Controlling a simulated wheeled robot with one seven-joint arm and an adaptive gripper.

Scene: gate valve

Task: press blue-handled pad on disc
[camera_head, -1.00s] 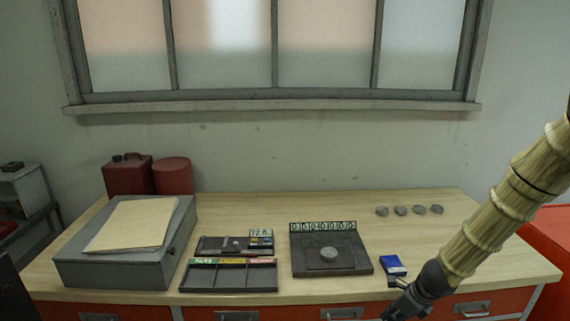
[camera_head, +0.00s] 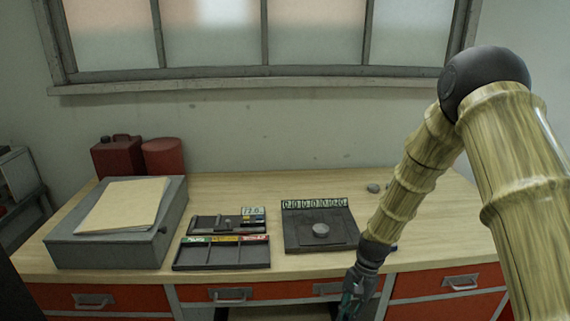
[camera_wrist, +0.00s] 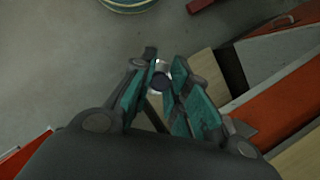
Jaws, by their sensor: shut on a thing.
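My gripper (camera_head: 357,292) hangs in front of the workbench's drawers, below the top's front edge. In the wrist view its teal fingers (camera_wrist: 160,76) are closed on a small round thing with a pale top and dark-blue lower part, which looks like the blue-handled pad (camera_wrist: 160,82). The head view does not show the pad clearly. A round grey disc (camera_head: 320,230) lies on a dark square plate (camera_head: 298,241) with a row of number tags along its back edge. My gripper is apart from the disc, lower and to its right.
The wooden benchtop (camera_head: 430,250) bears a grey box with a folder (camera_head: 125,205), a dark tray (camera_head: 222,256) and a tool holder (camera_head: 205,224). Red cans (camera_head: 118,157) stand at the back left. Another grey disc (camera_head: 373,188) shows beside my arm, which hides part of the right side.

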